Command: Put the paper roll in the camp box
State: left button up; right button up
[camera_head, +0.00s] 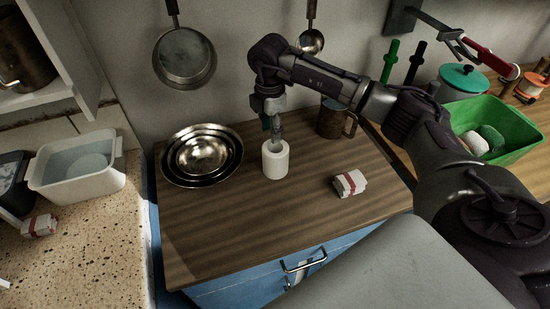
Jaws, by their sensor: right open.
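The white paper roll (275,159) stands upright on the wooden top, right of the nested metal bowls. My right gripper (272,138) points down directly over the roll, with its jaws open. Its fingertips are at the roll's top; I cannot tell whether they touch it. The open green box (520,116) at the right, partly hidden by my right arm, holds a few pale items; it may be the camp box. My left gripper is not in view.
Nested metal bowls (176,180) lie left of the roll. A brown mug (337,120) stands behind it, and a white packet with red bands (349,183) lies at its right. A white basin (76,183) stands far left. The wooden top's front is clear.

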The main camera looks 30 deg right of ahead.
notch_tip(320, 180, down, 9)
jog(key=shift+f+p, duration=0.1)
jog(key=shift+p, duration=0.45)
jog(key=shift+c, duration=0.3)
grip_shut()
